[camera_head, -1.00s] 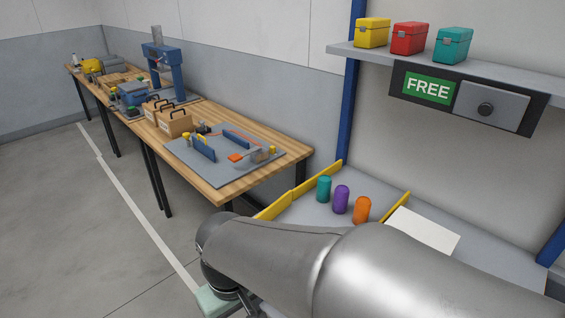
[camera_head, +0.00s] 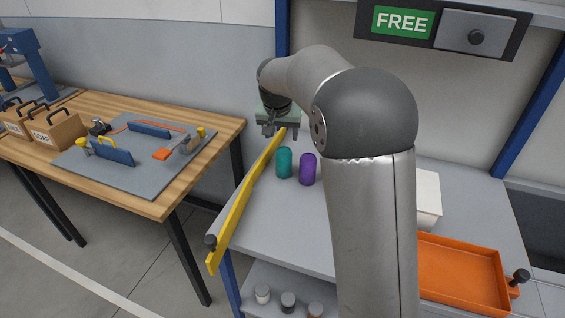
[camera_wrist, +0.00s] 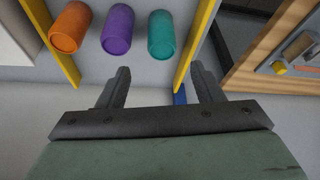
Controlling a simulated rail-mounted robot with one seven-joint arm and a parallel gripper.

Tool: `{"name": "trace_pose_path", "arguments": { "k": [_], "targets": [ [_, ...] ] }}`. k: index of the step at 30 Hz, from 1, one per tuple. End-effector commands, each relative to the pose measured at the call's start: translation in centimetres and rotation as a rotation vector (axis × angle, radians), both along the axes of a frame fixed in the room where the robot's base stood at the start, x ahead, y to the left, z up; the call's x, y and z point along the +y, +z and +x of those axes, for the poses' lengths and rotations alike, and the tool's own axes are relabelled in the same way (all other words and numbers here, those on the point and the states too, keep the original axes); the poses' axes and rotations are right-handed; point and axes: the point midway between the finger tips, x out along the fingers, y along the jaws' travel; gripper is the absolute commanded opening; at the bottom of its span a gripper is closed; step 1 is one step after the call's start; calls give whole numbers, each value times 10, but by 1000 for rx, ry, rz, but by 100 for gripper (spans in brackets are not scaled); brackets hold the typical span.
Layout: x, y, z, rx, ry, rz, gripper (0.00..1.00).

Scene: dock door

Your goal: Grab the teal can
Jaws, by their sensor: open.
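The teal can (camera_head: 284,162) stands upright on the grey shelf, just right of a yellow rail. In the wrist view the teal can (camera_wrist: 161,35) is at the top centre, beyond my fingers. My gripper (camera_head: 282,133) is near the back of the shelf by the yellow rail, behind and above the can in the head view. In the wrist view my gripper (camera_wrist: 160,80) has its two fingers spread with nothing between them. The fingers do not touch the can.
A purple can (camera_head: 307,169) stands next to the teal one. An orange can (camera_wrist: 117,29) shows in the wrist view. The yellow rail (camera_head: 245,200) borders the shelf's left side. An orange tray (camera_head: 460,272) and a white box (camera_head: 428,200) are right. A wooden workbench (camera_head: 150,205) stands left.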

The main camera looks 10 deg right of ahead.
Motion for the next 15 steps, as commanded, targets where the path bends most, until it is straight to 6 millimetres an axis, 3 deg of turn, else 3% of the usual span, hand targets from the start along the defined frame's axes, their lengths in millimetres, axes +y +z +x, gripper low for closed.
{"name": "trace_pose_path", "arguments": {
  "k": [5, 15],
  "targets": [
    [-1, -20, 19, -11, -12, 0, 60],
    [-11, -88, 44, -9, -10, 0, 60]
  ]
}}
